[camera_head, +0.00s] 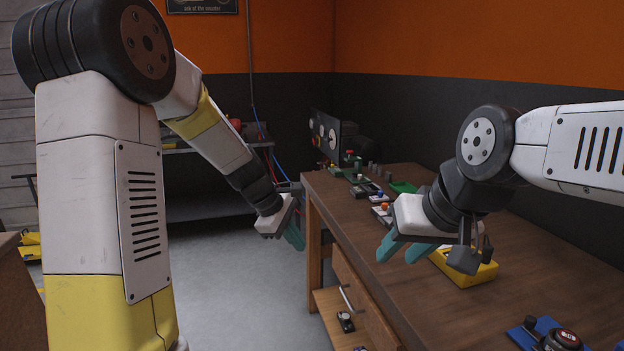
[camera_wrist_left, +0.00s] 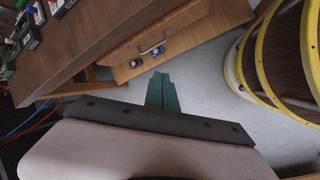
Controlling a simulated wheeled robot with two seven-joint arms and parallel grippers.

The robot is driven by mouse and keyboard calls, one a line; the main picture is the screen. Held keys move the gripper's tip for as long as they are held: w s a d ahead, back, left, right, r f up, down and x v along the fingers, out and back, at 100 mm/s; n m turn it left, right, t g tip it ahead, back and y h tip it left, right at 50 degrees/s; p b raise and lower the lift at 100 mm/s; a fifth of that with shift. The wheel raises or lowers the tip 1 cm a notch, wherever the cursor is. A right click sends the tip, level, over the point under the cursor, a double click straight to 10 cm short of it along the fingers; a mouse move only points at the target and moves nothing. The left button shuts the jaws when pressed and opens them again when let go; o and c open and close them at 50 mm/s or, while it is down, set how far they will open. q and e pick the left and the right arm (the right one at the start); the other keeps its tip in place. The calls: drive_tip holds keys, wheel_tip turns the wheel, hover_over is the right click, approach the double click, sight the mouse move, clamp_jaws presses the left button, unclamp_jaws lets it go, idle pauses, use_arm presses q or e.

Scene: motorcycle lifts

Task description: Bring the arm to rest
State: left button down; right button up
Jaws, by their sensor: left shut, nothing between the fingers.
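My left arm comes in from the left and reaches forward and down. Its gripper (camera_head: 294,237) hangs in the air just left of the workbench (camera_head: 480,310), with its teal fingers together and empty. In the left wrist view the closed fingers (camera_wrist_left: 162,93) point toward the open drawer (camera_wrist_left: 180,42), with grey floor behind them. My right gripper (camera_head: 404,249) is over the workbench, its two teal fingers apart with nothing seen between them. Part of a yellow device (camera_head: 467,269) shows behind and below it.
Several small devices and a green tray (camera_head: 403,187) are along the bench's far part. The grey floor (camera_head: 245,300) left of the bench is clear.

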use_arm(q)
drive_tip(key=s+a+r+m+t+y, duration=0.1)
drive_tip(key=s+a+r+m, duration=0.2)
drive_tip(key=s, duration=0.4)
drive_tip(key=s+a+r+m+t+y, duration=0.1)
drive_tip(key=s+a+r+m, duration=0.3)
drive_tip(key=s, duration=0.4)
drive_tip(key=s+a+r+m+t, duration=0.1)
drive_tip(key=s+a+r+m, duration=0.2)
drive_tip(key=s+r+m, duration=0.3)
drive_tip(key=shift+s+a+m+y, duration=0.3)
drive_tip(key=shift+s+y, duration=0.1)
drive_tip(key=shift+s, duration=0.55)
drive_tip(key=shift+d, duration=0.1)
